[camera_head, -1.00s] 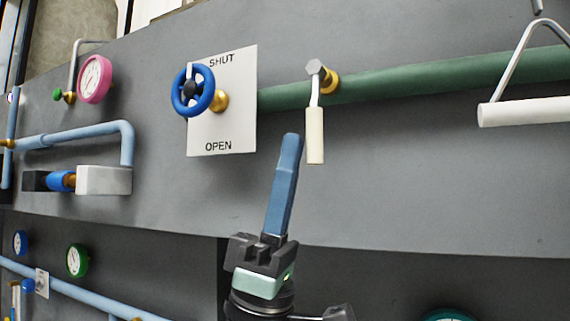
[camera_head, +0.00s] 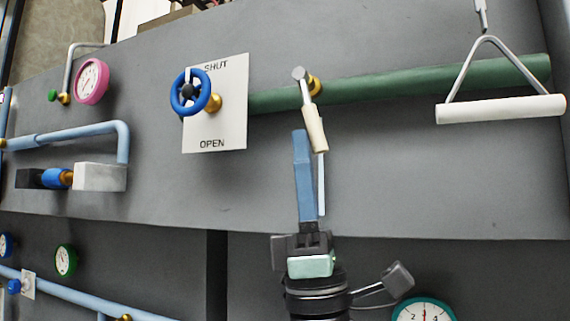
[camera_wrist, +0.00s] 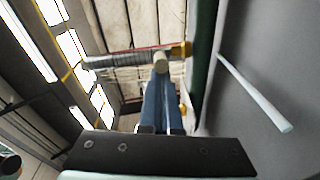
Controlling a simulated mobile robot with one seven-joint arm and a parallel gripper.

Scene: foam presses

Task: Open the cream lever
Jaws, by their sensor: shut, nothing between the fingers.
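The cream lever (camera_head: 314,128) hangs from a grey pivot with a brass collar on the green pipe. It is tilted, its lower end to the right. My gripper (camera_head: 301,136) points up with its blue fingers shut and empty. Its tip is at the left side of the lever's cream grip and seems to touch it; the exact contact is unclear. In the wrist view, the round cream end of the lever (camera_wrist: 160,61) shows right at the tips of my fingers (camera_wrist: 161,84), with the brass collar behind it.
The green pipe (camera_head: 400,86) runs along the grey panel. A blue handwheel (camera_head: 190,93) on a SHUT/OPEN plate (camera_head: 230,130) is to the left. A white bar handle (camera_head: 500,109) hangs to the right. A pink gauge (camera_head: 92,81) and pale blue pipes are farther left.

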